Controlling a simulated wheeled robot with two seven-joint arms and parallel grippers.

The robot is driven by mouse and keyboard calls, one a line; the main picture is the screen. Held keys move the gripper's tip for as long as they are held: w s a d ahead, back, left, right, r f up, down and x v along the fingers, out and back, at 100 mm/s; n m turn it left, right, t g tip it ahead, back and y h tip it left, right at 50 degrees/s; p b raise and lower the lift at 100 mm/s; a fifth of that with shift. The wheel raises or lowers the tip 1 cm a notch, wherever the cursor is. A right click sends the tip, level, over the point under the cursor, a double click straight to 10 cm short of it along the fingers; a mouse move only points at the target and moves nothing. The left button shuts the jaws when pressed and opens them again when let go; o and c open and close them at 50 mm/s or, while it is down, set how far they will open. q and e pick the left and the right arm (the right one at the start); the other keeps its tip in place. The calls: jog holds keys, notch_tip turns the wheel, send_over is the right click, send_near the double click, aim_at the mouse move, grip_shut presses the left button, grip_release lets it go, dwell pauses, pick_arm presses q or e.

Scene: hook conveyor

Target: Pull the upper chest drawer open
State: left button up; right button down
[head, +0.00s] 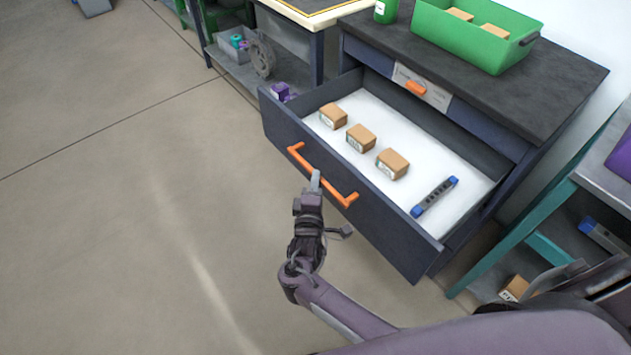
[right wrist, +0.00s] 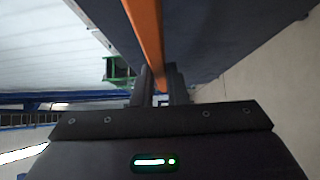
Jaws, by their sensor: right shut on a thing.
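The upper chest drawer (head: 345,195) stands pulled well out of the dark chest (head: 480,62) in the head view. Its white floor shows, with several small brown boxes (head: 361,138) in a row and a grey bar with blue ends (head: 435,196). The orange drawer handle (head: 322,175) runs across the drawer front. My right gripper (head: 315,182) is at the middle of that handle, shut on it. In the right wrist view the orange handle (right wrist: 147,40) passes between the fingers (right wrist: 158,88). My left gripper is not in view.
A green bin (head: 470,35) with brown boxes and a green container (head: 386,10) stand on the chest top. A teal-framed shelf (head: 545,215) is at the right, a workbench (head: 315,22) at the back left. The floor (head: 120,200) in front of the drawer is clear on the left.

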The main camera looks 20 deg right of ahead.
jog(key=c, duration=1.4)
grip_release()
jog(key=shift+c, duration=0.2)
jog(key=v, duration=0.7)
jog(key=shift+s+a, duration=0.2)
jog(key=shift+s, duration=0.15)
jog(key=s+d+f+m+g+y+p, duration=0.15)
jog(key=s+f, duration=0.25)
jog(key=f, duration=0.4)
jog(key=s+d+f+m+g+y, duration=0.1)
jog(key=s+f+g+y, duration=0.2)
jog(key=f, duration=0.5)
jog(key=s+d+f+m+g+y, duration=0.15)
jog(key=s+f, duration=0.25)
jog(key=f, duration=0.4)
jog(key=s+d+f+m+g, duration=0.1)
jog(key=s+f+m+g, duration=0.1)
jog(key=s, duration=0.7)
jog(key=s+d+f+m+g+y+p, duration=0.1)
jog(key=s+f+g, duration=0.3)
jog(key=s, duration=0.5)
jog(key=s+d+f+m+g, duration=0.3)
jog(key=s+f, duration=0.4)
jog(key=s, duration=0.3)
jog(key=shift+m+y, duration=0.3)
